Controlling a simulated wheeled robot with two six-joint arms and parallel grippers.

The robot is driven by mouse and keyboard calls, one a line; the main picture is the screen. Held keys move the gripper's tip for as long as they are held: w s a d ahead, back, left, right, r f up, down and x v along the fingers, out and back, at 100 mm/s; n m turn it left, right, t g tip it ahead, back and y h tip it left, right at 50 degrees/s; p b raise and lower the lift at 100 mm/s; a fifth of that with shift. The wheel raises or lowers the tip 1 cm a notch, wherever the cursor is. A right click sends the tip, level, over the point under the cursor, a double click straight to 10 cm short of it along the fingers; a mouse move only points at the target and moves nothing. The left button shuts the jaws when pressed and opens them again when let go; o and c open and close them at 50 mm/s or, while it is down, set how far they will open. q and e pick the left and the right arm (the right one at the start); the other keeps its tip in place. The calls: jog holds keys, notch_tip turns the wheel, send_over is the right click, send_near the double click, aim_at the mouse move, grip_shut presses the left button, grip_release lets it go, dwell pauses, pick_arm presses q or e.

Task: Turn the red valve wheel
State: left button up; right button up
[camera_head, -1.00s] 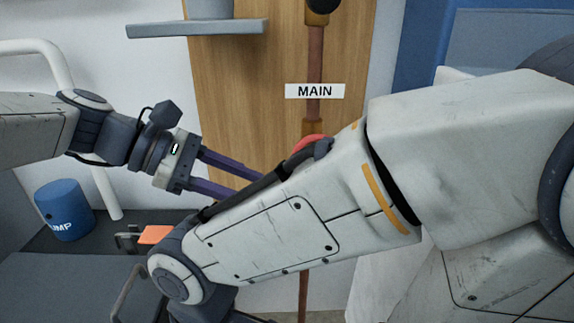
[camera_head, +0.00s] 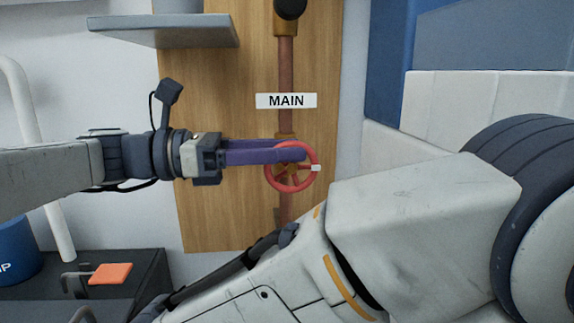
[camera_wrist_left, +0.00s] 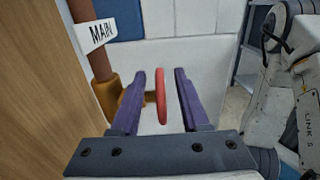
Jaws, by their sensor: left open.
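The red valve wheel (camera_head: 293,189) sits on the copper pipe below the MAIN label in the head view. It has a small white mark on its right rim. My left gripper (camera_head: 296,154) comes in level from the left, its purple fingers over the wheel's upper part. In the left wrist view the wheel (camera_wrist_left: 161,98) shows edge-on between the two fingers of the left gripper (camera_wrist_left: 160,75), with a gap on each side. The left gripper is open. My right arm crosses the lower right of the head view; its gripper is out of frame.
The pipe (camera_head: 286,70) runs up a wooden panel (camera_head: 222,225). The MAIN label (camera_head: 286,101) is just above the wheel. A grey shelf (camera_head: 165,30) juts out at upper left. A blue container (camera_head: 18,250) and an orange pad (camera_head: 110,273) are at lower left.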

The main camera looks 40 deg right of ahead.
pick_arm(q)
jog(key=shift+s+d, duration=0.25)
jog(key=shift+d, duration=0.15)
grip_shut()
jog(key=shift+f, duration=0.1)
jog(key=h, duration=0.1)
jog(key=g+h+b, duration=0.1)
jog(key=shift+w+a+f+h, duration=0.2)
jog(key=shift+a+h, duration=0.1)
jog(key=shift+w+a+f+g+h, duration=0.1)
jog(key=shift+a+g+h, duration=0.05)
jog(key=shift+g+h, duration=0.6)
jog(key=shift+w+a+f+g+h, duration=0.15)
jog(key=shift+g+h, duration=0.4)
jog(key=shift+h, duration=0.4)
jog(key=shift+r, duration=0.1)
